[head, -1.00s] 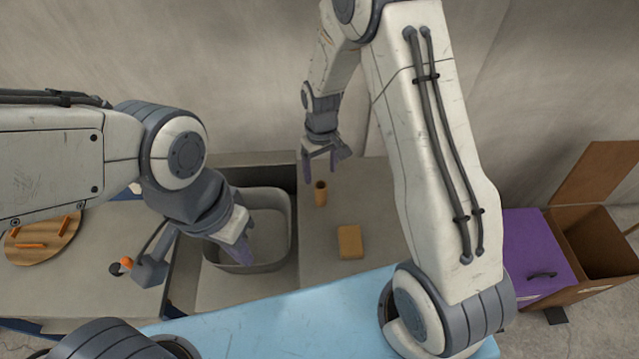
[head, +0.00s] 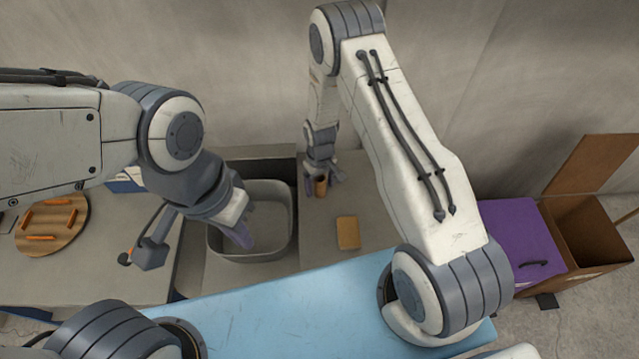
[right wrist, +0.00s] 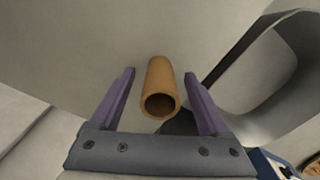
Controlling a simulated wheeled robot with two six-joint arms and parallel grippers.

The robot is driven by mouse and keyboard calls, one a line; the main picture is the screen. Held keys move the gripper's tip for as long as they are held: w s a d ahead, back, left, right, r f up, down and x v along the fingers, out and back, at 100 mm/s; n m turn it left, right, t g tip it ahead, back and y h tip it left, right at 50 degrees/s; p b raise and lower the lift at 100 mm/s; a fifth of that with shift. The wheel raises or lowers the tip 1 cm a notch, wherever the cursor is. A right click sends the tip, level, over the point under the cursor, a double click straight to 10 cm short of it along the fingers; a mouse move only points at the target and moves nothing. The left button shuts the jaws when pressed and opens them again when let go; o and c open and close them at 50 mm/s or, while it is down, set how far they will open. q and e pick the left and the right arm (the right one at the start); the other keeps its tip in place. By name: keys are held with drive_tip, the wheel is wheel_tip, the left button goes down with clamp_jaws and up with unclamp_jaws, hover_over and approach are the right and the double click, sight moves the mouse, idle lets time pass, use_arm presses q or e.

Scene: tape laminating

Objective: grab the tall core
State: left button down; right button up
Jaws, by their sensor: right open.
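The tall core (head: 321,186) is an orange-brown hollow tube standing upright on the grey table. In the right wrist view the core (right wrist: 160,88) lies between the two purple fingers of my right gripper (right wrist: 158,98), with a gap on each side. My right gripper (head: 321,180) is open and lowered around the core in the head view. My left gripper (head: 240,232) hangs over the grey bin; its fingers are partly hidden by its wrist, and I cannot tell whether it is open.
A tan block (head: 348,233) lies on the table in front of the core. A grey bin (head: 283,250) stands left of it. A round wooden board (head: 70,243) with orange sticks is at far left.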

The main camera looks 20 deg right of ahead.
clamp_jaws()
drive_tip(key=shift+r, duration=0.1)
